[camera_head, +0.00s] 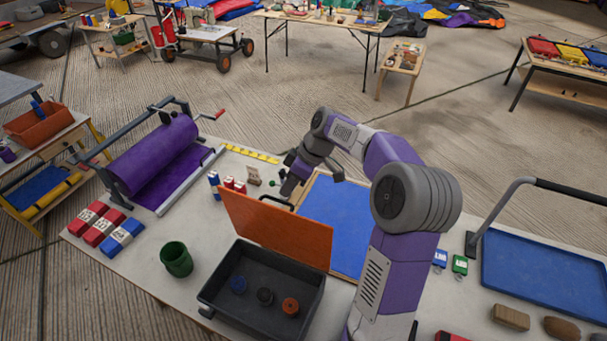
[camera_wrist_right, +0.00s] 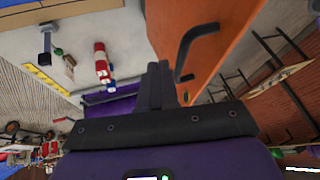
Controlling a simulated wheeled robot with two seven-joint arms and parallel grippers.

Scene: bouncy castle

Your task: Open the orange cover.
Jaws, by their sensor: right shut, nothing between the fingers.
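The orange cover (camera_head: 275,228) stands raised along the far edge of a black bin (camera_head: 215,290), so the bin's inside shows. The bin holds a blue, a black and an orange round piece. My right gripper (camera_head: 289,187) is at the far side of the cover, near its top edge. In the right wrist view my right gripper (camera_wrist_right: 160,75) is shut and empty, beside the orange cover (camera_wrist_right: 225,30) and its black handle (camera_wrist_right: 196,45). The fingers appear close to the cover; contact cannot be told. My left gripper is not in view.
A blue panel (camera_head: 343,215) lies behind the cover. A green cup (camera_head: 176,259) stands left of the bin. A purple roller (camera_head: 155,155) is at the far left of the table. A blue tray (camera_head: 545,280) with a handle is at the right.

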